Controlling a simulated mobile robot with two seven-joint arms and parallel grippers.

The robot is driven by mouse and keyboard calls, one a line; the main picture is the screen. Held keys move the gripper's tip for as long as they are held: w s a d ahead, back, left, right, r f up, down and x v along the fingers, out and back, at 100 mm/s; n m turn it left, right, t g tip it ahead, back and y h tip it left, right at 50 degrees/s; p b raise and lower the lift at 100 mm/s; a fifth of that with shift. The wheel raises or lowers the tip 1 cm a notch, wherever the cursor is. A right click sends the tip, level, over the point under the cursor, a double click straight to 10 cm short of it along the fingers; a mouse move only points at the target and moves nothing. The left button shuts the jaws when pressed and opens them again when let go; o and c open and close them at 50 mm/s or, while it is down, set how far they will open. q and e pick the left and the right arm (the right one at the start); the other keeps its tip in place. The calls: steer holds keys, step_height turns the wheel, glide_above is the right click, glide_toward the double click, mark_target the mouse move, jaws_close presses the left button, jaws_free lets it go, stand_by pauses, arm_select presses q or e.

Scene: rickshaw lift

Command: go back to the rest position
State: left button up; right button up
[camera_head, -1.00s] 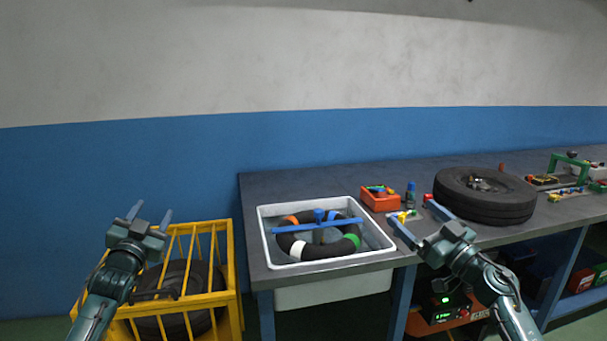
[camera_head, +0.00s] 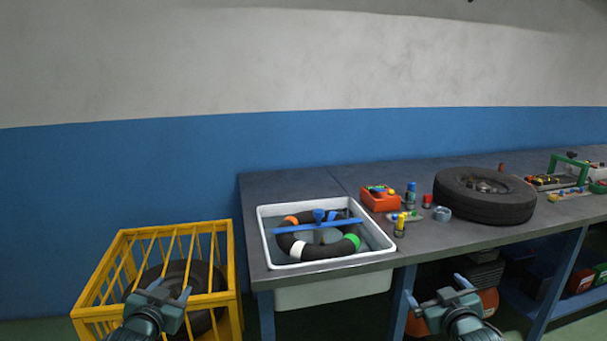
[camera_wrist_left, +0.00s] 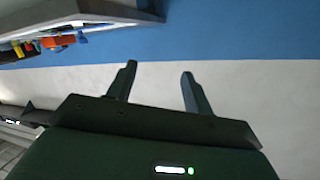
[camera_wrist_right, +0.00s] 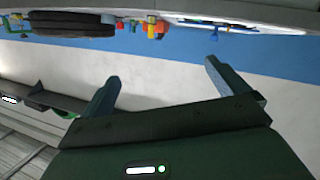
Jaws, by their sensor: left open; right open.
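My left gripper (camera_head: 170,291) is low in the head view, in front of the yellow cage. It is open and empty, and its two fingers stand apart in the left wrist view (camera_wrist_left: 158,85). My right gripper (camera_head: 436,291) is low in the head view, in front of the workbench and below its top. It is open and empty, and its spread fingers show in the right wrist view (camera_wrist_right: 162,82). Neither gripper touches any object that I can see.
A yellow cage (camera_head: 81,312) with a tyre inside stands at the left. The workbench (camera_head: 408,172) carries a white basin (camera_head: 262,226) with an inner tube in water, a red parts box (camera_head: 381,204) and a black tyre (camera_head: 487,206). Shelves lie below the bench.

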arm_select(q)
steer(key=s+d+f+g+h, duration=0.1)
steer(key=s+d+f, duration=0.4)
steer(key=s, duration=0.6)
steer(key=s+d+f+g+h, duration=0.1)
steer(key=s+d+f, duration=0.4)
steer(key=s, duration=0.6)
steer(key=s+d+f+g+h, duration=0.1)
steer(key=s+d+f+g, duration=0.2)
steer(key=s, duration=0.8)
step_height(320, 180, down, 3)
steer(key=d, duration=0.2)
steer(key=shift+d+h, duration=0.3)
steer(key=shift+d, duration=0.05)
arm_select(e)
steer(key=s+a+f+g+y, duration=0.1)
steer(key=s+a+f, duration=0.4)
steer(key=s, duration=0.6)
steer(key=s+a+f+g+y, duration=0.1)
steer(key=s+a+f, duration=0.4)
steer(key=s, duration=0.6)
steer(key=s+a+f+g+y, duration=0.1)
steer(key=s+a+f+g, duration=0.2)
steer(key=s, duration=0.8)
step_height(320, 180, down, 3)
steer(key=a, duration=0.2)
steer(key=shift+a+m+y, duration=0.3)
steer(key=shift+a, duration=0.05)
